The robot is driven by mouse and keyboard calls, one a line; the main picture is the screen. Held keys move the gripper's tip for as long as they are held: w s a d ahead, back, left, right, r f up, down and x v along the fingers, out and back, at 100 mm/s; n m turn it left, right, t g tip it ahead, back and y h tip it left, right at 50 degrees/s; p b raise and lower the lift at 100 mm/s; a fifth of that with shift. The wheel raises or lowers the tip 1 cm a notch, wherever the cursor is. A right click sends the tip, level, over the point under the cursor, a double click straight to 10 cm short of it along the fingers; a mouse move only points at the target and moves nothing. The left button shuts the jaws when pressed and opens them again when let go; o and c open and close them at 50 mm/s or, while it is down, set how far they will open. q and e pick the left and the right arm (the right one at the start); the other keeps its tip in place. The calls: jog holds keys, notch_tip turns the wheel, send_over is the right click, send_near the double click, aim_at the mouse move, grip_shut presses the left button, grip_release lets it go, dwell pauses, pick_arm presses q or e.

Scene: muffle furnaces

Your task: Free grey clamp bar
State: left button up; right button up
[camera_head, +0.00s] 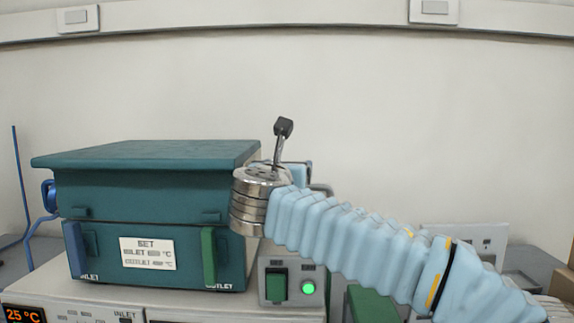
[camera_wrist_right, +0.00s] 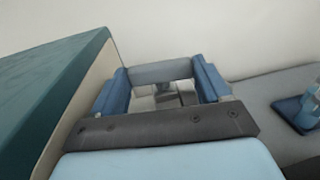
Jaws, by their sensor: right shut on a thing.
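My right arm comes in from the right in the head view and ends at the right rear of the teal furnace. My right gripper shows in the wrist view (camera_wrist_right: 163,88), its two blue fingers on either side of a grey bar (camera_wrist_right: 160,72). It is shut on this bar, beside the furnace's side wall. The bar's ends are hidden by the fingers, so I cannot tell how it is fastened. In the head view the arm and wrist mostly hide the gripper and the bar. My left gripper is in neither view.
The teal furnace (camera_head: 150,190) has its lid (camera_head: 150,153) down and stands on a pale unit (camera_head: 100,300). A control box with a green light (camera_head: 308,287) stands right of it. A blue object (camera_wrist_right: 298,112) stands at right in the wrist view.

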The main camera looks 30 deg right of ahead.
jog(key=o, duration=1)
